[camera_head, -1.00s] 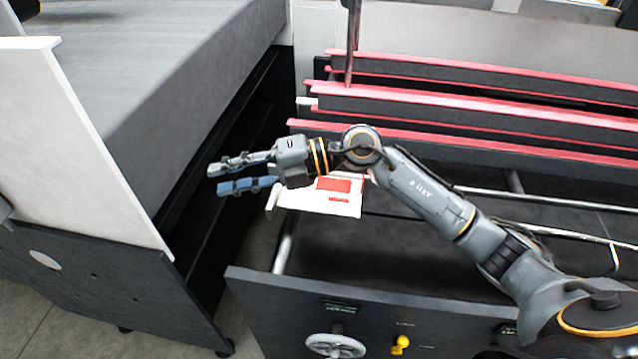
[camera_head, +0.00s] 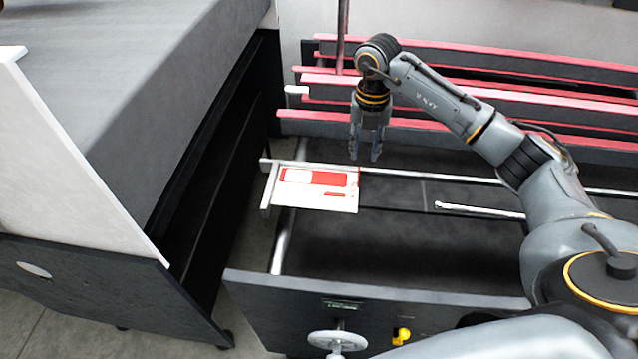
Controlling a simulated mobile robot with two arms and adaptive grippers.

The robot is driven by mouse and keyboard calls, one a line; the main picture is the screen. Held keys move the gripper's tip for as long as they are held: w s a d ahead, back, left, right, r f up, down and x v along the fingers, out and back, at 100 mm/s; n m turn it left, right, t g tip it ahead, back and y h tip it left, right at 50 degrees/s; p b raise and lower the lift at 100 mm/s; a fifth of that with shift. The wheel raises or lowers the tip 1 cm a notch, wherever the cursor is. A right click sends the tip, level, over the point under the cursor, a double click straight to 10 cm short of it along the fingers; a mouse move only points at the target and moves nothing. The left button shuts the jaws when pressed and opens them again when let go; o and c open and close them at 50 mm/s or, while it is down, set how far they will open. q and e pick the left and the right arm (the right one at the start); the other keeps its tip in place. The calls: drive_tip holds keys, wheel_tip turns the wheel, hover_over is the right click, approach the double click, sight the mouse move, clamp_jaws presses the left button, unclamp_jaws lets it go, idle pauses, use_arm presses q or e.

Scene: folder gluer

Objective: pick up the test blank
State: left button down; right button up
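The test blank (camera_head: 341,201) is a flat white card with red printed areas. It lies across the rails at the left end of the machine bed. My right gripper (camera_head: 366,156) points down, above and just beyond the blank's far right corner. Its two fingers are apart with nothing between them, and they do not appear to touch the blank. My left gripper is not in view.
Long dark bars with red top edges (camera_head: 440,131) run behind the bed. A front panel (camera_head: 265,287) carries a handwheel (camera_head: 337,341) and a yellow knob (camera_head: 403,336). A grey conveyor (camera_head: 130,90) stands at left across a gap.

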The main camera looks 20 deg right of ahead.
sight(359, 170)
wheel_tip(359, 170, down, 2)
drive_tip(key=shift+a+f+p, duration=0.15)
drive_tip(key=shift+f+p, duration=0.4)
drive_tip(key=f, duration=0.1)
drive_tip(key=f+p, duration=0.1)
drive_tip(key=f, duration=0.1)
drive_tip(key=shift+w+f, duration=0.2)
drive_tip(key=shift+f, duration=0.45)
drive_tip(key=shift+c, duration=0.4)
clamp_jaws()
